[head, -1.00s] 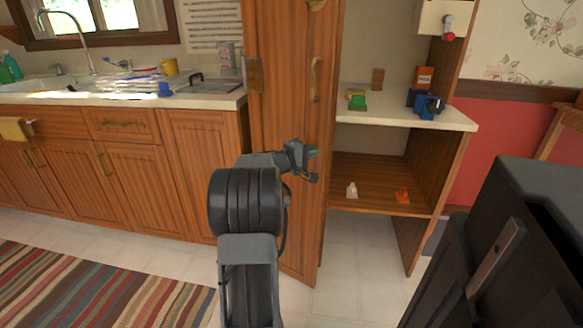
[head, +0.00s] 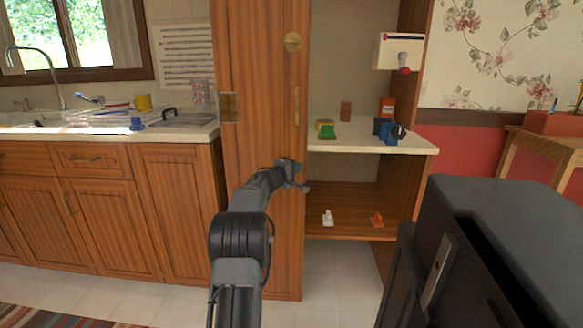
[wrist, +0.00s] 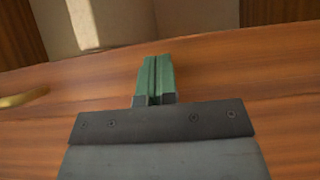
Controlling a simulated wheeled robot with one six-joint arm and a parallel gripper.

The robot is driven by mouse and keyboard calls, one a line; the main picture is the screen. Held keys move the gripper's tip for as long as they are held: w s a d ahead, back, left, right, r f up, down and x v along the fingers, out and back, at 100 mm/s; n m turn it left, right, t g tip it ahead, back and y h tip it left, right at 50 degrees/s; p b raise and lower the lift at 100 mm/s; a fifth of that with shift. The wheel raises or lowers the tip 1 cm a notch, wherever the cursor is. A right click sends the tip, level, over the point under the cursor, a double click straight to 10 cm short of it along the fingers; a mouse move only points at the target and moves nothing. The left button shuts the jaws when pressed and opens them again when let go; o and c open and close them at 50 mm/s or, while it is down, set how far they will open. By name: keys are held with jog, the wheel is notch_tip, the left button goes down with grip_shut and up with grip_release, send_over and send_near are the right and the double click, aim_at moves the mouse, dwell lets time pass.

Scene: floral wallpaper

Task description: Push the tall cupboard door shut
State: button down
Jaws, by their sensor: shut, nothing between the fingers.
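The tall cupboard door (head: 262,75) is brown wood and stands open on the left of the cupboard, so the shelves inside show. Its brass handle (head: 297,106) is near its right edge and also shows at the left of the wrist view (wrist: 22,98). My gripper (head: 299,168) is in front of the door's lower right part, below the handle. In the wrist view its green fingers (wrist: 155,62) are pressed together and empty, over the door's wood. I cannot tell whether the fingertips touch the door.
The cupboard shelf (head: 355,145) holds several small items, including a blue one (head: 383,129). White (head: 327,218) and orange (head: 376,220) items stand on the lower shelf. A counter (head: 100,134) adjoins on the left. A wooden chair (head: 540,145) is at the right.

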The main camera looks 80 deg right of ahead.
jog(key=shift+d+r, duration=0.1)
jog(key=shift+r, duration=0.5)
jog(key=f+b, duration=0.1)
jog(key=b, duration=0.1)
jog(key=a+f+b, duration=0.1)
jog(key=b, duration=0.1)
jog(key=shift+s+a+f+b, duration=0.15)
jog(key=shift+s+f+b, duration=0.05)
jog(key=shift+f+b, duration=0.2)
jog(key=s+a+r, duration=0.1)
jog(key=a, duration=1.1)
jog(key=shift+s+a+r, duration=0.2)
jog(key=shift+a+r, duration=0.1)
jog(key=shift+a, duration=0.1)
